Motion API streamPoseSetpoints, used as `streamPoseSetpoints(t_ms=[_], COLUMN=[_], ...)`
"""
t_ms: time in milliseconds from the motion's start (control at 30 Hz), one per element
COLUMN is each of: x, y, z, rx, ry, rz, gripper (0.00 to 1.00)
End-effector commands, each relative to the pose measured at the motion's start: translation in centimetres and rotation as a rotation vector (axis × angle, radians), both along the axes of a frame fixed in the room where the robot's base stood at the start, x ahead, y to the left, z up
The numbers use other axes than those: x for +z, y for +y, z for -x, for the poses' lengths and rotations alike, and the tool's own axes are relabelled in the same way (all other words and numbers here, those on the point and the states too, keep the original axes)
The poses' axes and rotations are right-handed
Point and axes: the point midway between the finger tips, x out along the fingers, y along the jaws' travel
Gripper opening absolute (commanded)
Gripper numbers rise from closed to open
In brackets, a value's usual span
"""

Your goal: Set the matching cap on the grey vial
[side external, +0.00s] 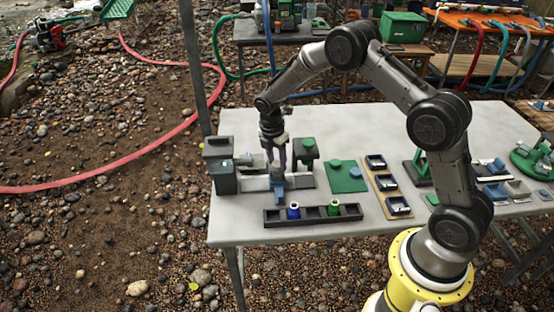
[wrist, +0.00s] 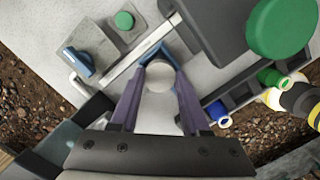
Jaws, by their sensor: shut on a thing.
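My gripper (wrist: 160,68) points down over the left part of the table. I cannot tell whether this is the grey cap, the grey vial, or one on the other. In the side view, my gripper (side external: 278,184) hides the piece. A dark rack (side external: 270,216) stands just in front of it, holding a blue vial (side external: 293,211) and a green vial (side external: 333,209), both uncapped. No separate grey vial is clear elsewhere.
A dark grey fixture (side external: 223,178) stands left of my gripper. A dark post with a green round top (side external: 308,143) stands close on the right. A green mat (side external: 345,181) and a wooden board with dark trays (side external: 386,189) lie farther right.

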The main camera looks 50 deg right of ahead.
Motion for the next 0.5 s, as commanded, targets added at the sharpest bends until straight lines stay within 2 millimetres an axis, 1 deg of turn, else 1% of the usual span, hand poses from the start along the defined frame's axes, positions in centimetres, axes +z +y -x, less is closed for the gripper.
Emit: streamPoseSetpoints(t_ms=[267, 500], x=[-0.07, -0.61], y=[0.00, 0.00], z=[0.00, -0.01], rx=[0.000, 0.000], ry=[0.000, 0.000], rz=[0.000, 0.000], gripper=[0.00, 0.00])
